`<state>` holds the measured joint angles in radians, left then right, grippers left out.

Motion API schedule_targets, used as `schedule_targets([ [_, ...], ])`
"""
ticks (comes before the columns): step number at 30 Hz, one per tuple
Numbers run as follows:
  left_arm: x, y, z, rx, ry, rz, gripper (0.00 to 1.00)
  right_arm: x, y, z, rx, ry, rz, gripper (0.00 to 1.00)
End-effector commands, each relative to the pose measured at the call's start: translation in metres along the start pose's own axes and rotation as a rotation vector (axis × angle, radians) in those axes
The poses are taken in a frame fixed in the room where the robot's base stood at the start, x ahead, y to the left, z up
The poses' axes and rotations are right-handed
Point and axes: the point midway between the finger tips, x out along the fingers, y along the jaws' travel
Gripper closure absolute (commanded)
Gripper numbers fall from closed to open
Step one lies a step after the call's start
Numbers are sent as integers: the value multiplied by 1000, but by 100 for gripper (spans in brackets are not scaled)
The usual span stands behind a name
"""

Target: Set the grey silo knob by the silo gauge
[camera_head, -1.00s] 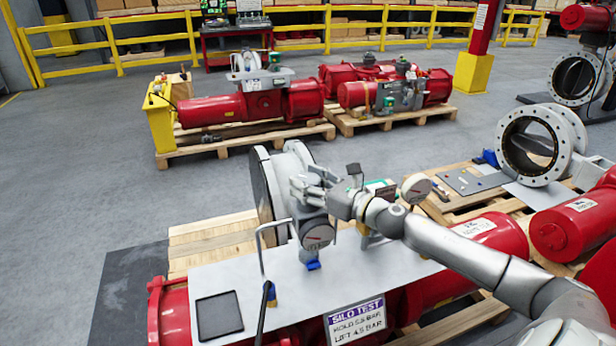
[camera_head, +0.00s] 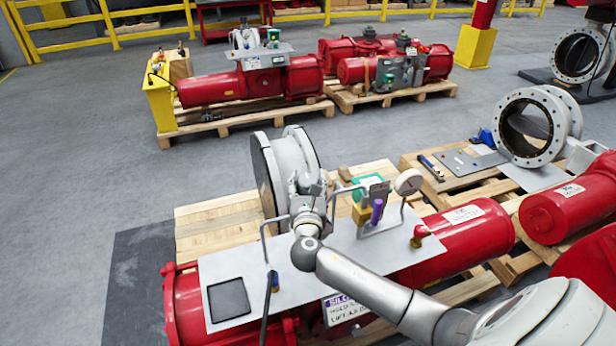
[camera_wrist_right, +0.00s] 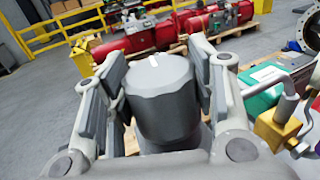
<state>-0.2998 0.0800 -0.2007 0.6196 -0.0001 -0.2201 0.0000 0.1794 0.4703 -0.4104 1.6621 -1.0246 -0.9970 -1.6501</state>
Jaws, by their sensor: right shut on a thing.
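The grey knob (camera_wrist_right: 165,98) fills the middle of the right wrist view, with a white mark on its top pointing away from me. The fingers of my right gripper (camera_wrist_right: 158,92) are shut on it from both sides. In the head view my right gripper (camera_head: 308,188) is beside the large grey valve body (camera_head: 290,165), and the knob is hidden there. A round white gauge (camera_head: 408,182) stands to the right on a bracket; its reading is too small to tell. The silo test sign (camera_head: 345,306) is partly covered by my right arm. My left gripper is not in view.
A grey plate (camera_head: 375,248) lies over a red actuator and carries a black tray (camera_head: 228,300). Bent rods, a purple cylinder (camera_head: 377,211) and a brass-coloured block (camera_head: 361,215) stand close right of the gripper. Open floor lies to the left.

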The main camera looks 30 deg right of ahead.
Motion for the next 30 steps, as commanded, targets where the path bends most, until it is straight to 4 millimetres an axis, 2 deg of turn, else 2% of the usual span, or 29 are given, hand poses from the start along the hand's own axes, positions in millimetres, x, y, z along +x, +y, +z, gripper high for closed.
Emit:
schedule_targets([
  [7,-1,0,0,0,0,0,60,0,3,0,4,1,-236,73],
  [14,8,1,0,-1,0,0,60,0,2,-1,4,0,-455,73],
  [24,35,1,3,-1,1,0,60,1,1,-3,3,-3,-768,73],
  [30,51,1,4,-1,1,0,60,1,0,-2,2,-4,-897,73],
])
